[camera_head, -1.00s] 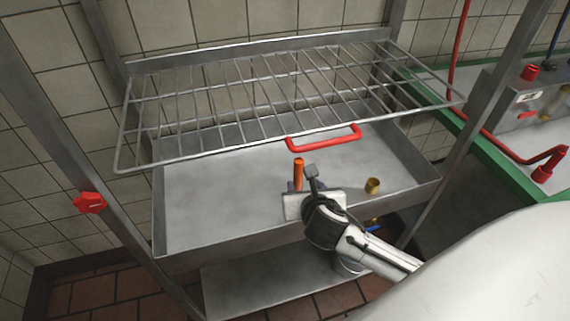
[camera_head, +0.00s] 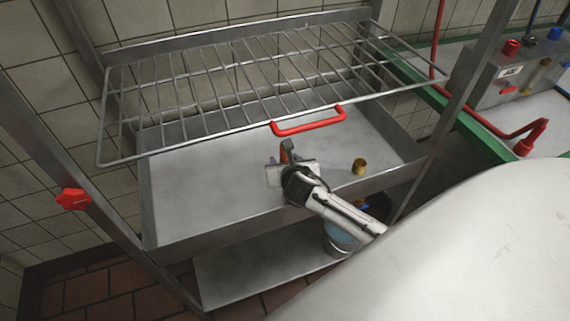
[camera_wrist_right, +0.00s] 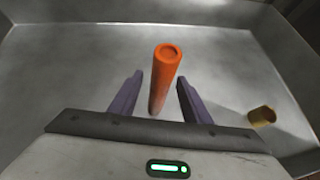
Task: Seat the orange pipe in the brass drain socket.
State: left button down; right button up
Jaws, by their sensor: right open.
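The orange pipe (camera_wrist_right: 162,80) stands upright on the floor of the steel tray, between the two open fingers of my right gripper (camera_wrist_right: 160,97) in the right wrist view. Gaps show on both sides of it. In the head view, only a small part of the pipe (camera_head: 284,155) shows behind my right gripper (camera_head: 286,158). The brass drain socket (camera_head: 359,166) sits in the tray to the right of the gripper. It also shows at the right in the wrist view (camera_wrist_right: 262,116). My left gripper is not in view.
The steel tray (camera_head: 190,190) has raised walls. A wire rack with a red handle (camera_head: 308,122) hangs above its back part. Steel posts stand at the sides, one with a red knob (camera_head: 73,199). A blue bucket (camera_head: 341,240) is below. The left of the tray is clear.

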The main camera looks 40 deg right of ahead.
grip_shut()
dwell(0.3)
